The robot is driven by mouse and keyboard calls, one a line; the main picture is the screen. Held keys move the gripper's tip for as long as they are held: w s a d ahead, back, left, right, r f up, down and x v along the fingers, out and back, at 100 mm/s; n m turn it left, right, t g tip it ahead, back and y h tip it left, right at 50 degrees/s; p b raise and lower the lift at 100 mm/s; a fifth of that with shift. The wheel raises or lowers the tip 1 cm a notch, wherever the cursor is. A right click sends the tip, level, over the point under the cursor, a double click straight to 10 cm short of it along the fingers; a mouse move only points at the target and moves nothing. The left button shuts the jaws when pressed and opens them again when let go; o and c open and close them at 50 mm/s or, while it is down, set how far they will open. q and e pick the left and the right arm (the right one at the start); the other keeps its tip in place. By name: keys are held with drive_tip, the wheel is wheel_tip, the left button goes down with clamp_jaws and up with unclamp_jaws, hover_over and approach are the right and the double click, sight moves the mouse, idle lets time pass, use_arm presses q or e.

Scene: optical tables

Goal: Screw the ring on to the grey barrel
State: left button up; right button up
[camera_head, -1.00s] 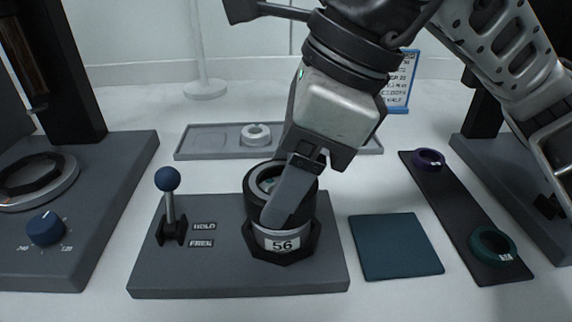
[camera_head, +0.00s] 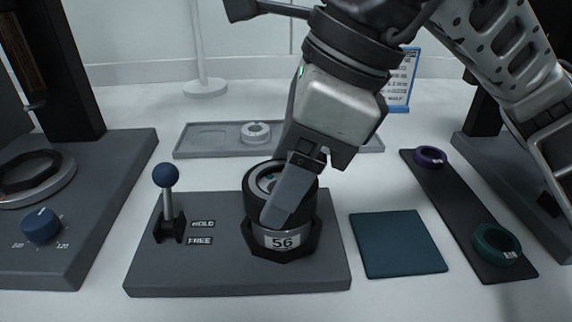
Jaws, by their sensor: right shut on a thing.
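The grey barrel (camera_head: 277,240), labelled 56, stands upright in a dark hexagonal seat on a grey base plate (camera_head: 215,275). A black ring (camera_head: 258,190) sits around the top of the barrel. My right gripper (camera_head: 285,195) comes down from the upper right and is shut on the black ring, one finger lying across its front right side. The gripper hides part of the ring and whatever threads lie under it. A lever with a blue ball knob (camera_head: 166,175) stands upright on the plate, left of labels HOLD and FREE. My left gripper is not in view.
A grey tray (camera_head: 220,152) with a light ring (camera_head: 255,132) lies behind. On the right are a teal mat (camera_head: 398,244) and a dark strip (camera_head: 452,205) with a purple ring (camera_head: 431,156) and green ring (camera_head: 496,243). A device with a blue dial (camera_head: 41,226) stands left.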

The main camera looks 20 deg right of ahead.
drive_tip(key=m+t+b, duration=0.1)
drive_tip(key=m, duration=0.1)
drive_tip(key=m+h+b, duration=0.1)
drive_tip(key=m, duration=0.2)
drive_tip(key=shift+f+t, duration=0.15)
drive_tip(key=shift+t, duration=0.25)
drive_tip(key=m+h+b, duration=0.1)
drive_tip(key=m, duration=0.2)
drive_tip(key=m+t+h+b, duration=0.1)
drive_tip(key=m+b, duration=0.1)
drive_tip(key=m, duration=0.1)
drive_tip(key=shift+m+h, duration=0.3)
drive_tip(key=shift+m, duration=0.1)
drive_tip(key=shift+m+h+b, duration=0.3)
drive_tip(key=shift+m+b, duration=0.1)
drive_tip(key=shift+m, duration=0.6)
drive_tip(key=shift+c, duration=0.3)
drive_tip(key=shift+r+m+h, duration=0.2)
drive_tip(key=shift+m+h, duration=0.2)
drive_tip(key=shift+m, duration=0.4)
drive_tip(key=shift+s+d+f+m+h, duration=0.15)
drive_tip(key=shift+m+h, duration=0.15)
drive_tip(key=shift+m, duration=0.6)
drive_tip(key=o, duration=1.1)
drive_tip(key=shift+f, duration=0.1)
drive_tip(key=shift+s, duration=0.1)
drive_tip(key=shift+c, duration=0.7)
drive_tip(key=shift+b, duration=0.3)
